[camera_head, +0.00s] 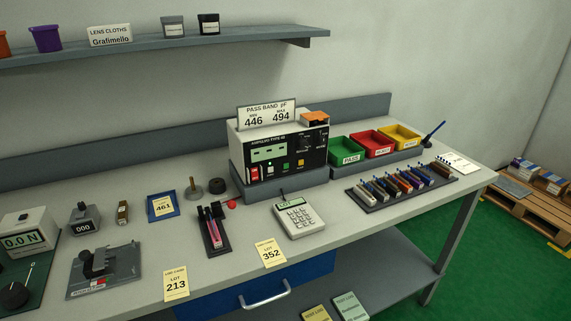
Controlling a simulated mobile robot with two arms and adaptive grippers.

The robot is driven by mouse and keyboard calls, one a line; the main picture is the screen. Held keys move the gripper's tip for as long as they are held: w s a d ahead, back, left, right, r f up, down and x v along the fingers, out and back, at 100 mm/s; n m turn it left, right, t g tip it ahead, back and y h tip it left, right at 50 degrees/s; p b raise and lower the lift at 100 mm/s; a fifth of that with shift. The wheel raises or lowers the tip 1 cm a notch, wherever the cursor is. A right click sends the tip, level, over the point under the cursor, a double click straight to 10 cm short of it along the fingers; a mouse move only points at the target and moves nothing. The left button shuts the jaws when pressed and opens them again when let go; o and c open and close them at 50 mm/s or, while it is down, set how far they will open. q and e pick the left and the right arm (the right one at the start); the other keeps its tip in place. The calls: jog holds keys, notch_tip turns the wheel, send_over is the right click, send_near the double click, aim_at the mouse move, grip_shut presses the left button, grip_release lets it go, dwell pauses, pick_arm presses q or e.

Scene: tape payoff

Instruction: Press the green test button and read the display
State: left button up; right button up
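The tester (279,150) is a white-and-black box on a dark grey base at the back of the bench. Its display (268,153) is a pale green strip high on the left of the front panel; I cannot read any figures on it. A red rocker switch (254,174) is at the lower left. A sign (267,114) on top reads PASS BAND pF, 446 and 494. Neither of my grippers is in view.
Green, red and yellow bins (348,151) stand right of the tester. A rack (400,187) of small coloured parts is at right. A shelf (150,45) runs above.

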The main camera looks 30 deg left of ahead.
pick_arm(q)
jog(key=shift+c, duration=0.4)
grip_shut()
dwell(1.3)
